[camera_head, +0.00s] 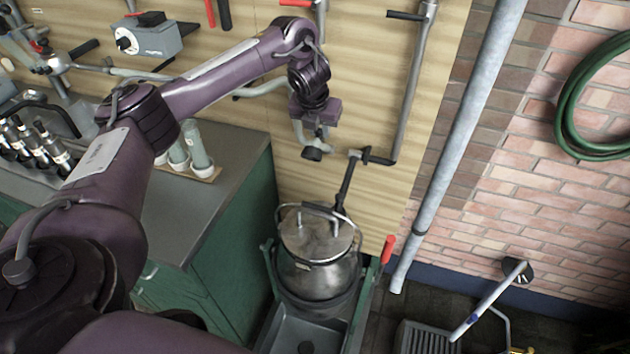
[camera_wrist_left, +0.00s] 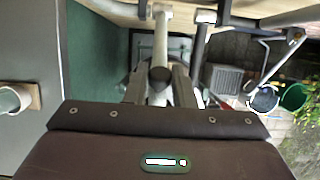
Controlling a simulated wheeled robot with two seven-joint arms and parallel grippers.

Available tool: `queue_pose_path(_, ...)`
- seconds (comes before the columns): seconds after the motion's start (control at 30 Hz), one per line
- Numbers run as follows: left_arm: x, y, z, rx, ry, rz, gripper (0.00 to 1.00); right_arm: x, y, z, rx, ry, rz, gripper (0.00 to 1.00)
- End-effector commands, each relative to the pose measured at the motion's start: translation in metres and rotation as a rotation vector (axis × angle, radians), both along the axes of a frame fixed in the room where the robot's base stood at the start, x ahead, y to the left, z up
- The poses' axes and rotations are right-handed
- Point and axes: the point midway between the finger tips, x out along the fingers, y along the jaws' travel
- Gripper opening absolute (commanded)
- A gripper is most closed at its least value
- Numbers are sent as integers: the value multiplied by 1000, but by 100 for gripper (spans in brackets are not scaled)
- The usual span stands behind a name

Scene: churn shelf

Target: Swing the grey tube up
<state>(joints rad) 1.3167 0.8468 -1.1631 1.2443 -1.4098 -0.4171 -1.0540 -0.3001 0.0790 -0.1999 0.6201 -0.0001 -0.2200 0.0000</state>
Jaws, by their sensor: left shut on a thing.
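A grey tube (camera_head: 262,88) runs along the wooden wall panel behind my left arm, and its end hangs down with a dark tip (camera_head: 312,154). My left gripper (camera_head: 314,138) is shut on this tube near its dark end. In the left wrist view the grey tube (camera_wrist_left: 162,35) comes down between the two fingers (camera_wrist_left: 160,88), with its dark end between them. A lidded metal churn (camera_head: 318,262) stands below the gripper, apart from it. My right gripper is not in view.
A grey and black pipe (camera_head: 410,95) with a dark arm (camera_head: 347,185) hangs right of the gripper, above the churn. A green cabinet (camera_head: 230,215) stands left, with pale cylinders (camera_head: 195,145) on top. A long grey pole (camera_head: 455,150) leans at the brick wall.

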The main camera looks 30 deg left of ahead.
Motion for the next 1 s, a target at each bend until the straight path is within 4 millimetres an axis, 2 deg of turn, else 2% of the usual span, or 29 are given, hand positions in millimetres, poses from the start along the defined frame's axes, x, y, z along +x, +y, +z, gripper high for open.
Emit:
queue_pose_path(0.6, 28, 6, 15, 1, 0, 1, 10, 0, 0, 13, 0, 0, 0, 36)
queue_pose_path(1.0, 29, 7, 16, 1, 0, 0, 10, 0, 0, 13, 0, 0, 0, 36)
